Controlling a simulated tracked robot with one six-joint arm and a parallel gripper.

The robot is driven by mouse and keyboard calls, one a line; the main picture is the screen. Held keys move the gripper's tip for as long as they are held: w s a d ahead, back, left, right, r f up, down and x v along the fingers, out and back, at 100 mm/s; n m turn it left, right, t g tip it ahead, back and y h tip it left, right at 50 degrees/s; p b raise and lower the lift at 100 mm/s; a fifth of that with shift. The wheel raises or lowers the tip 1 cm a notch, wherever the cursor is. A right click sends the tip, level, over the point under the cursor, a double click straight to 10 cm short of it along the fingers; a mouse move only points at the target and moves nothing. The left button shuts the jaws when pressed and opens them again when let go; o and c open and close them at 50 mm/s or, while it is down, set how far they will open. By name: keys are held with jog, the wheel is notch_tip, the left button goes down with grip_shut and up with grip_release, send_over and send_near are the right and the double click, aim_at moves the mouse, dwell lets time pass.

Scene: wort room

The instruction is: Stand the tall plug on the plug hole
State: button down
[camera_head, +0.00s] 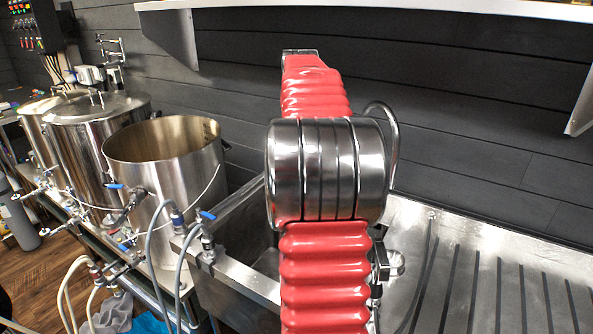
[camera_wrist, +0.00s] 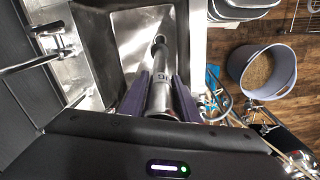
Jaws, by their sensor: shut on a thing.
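The tall plug (camera_wrist: 161,95) is a grey metal tube with dark lettering on its side. In the wrist view my gripper (camera_wrist: 161,85) has its purple fingers on both sides of it and is shut on it. The plug points away from the wrist, over the steel sink basin (camera_wrist: 122,40). A round dark end shows at its far tip, but I cannot tell whether that is the tube's own end or the plug hole under it. In the head view my red arm hides the gripper and plug; part of the sink (camera_head: 236,246) shows beside it.
A curved tap (camera_wrist: 38,67) stands at the sink's left in the wrist view. A tub of grain (camera_wrist: 262,72) stands on the wooden floor. In the head view, steel kettles (camera_head: 163,190) with hoses stand left, and a ribbed draining board (camera_head: 480,275) lies clear at right.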

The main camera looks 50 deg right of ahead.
notch_tip(320, 180, down, 42)
jog(key=shift+f, duration=0.25)
dwell(3.7)
jog(key=shift+f, duration=0.2)
dwell(1.6)
jog(key=c, duration=1.3)
grip_release()
